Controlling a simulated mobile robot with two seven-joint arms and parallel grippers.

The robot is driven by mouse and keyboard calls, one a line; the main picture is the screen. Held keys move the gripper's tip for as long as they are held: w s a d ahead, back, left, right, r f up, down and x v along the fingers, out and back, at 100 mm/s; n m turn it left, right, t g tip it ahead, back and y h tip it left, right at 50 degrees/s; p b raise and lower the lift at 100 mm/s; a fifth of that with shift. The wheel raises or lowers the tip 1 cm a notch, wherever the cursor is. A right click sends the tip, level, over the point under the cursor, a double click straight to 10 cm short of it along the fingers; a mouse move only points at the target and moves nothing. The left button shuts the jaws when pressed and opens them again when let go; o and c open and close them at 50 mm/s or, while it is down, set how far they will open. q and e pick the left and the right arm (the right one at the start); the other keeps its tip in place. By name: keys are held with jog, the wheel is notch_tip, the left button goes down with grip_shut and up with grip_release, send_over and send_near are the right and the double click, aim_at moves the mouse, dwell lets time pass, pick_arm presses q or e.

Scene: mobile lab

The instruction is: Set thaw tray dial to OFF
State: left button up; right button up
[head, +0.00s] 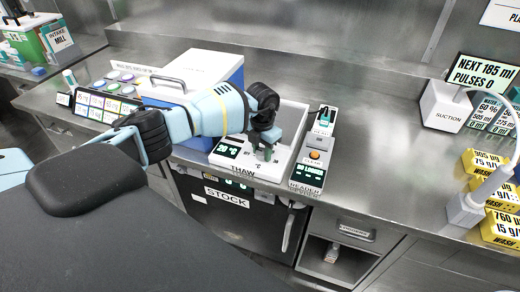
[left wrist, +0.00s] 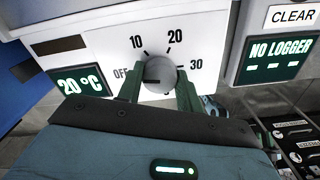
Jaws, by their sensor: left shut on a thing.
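The thaw tray (head: 290,125) is a white box on the steel bench, with its THAW label on the front. Its grey round dial (left wrist: 160,72) has OFF, 10, 20 and 30 printed around it. A dark mark shows on the knob's left and lower part; which label it points to is hard to tell. The tray display (left wrist: 80,80) reads 20 °C. My left gripper (head: 266,152) reaches down at the tray's front. In the left wrist view its fingers (left wrist: 160,88) are shut on the dial, one on each side. My right gripper is not in view.
A white and blue box (head: 190,75) is to the left. A suction unit (head: 445,105) and yellow wash blocks (head: 490,165) are at right. Bench between is clear.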

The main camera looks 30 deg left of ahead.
aim_at(262, 151)
pick_arm(q)
jog(key=shift+w+r+n, duration=0.1)
jog(key=shift+r+n, duration=0.05)
jog(key=shift+n, duration=0.75)
jog(key=shift+p, duration=0.3)
jog(key=o, duration=1)
notch_tip(262, 151, up, 8)
jog(key=shift+f, duration=0.2)
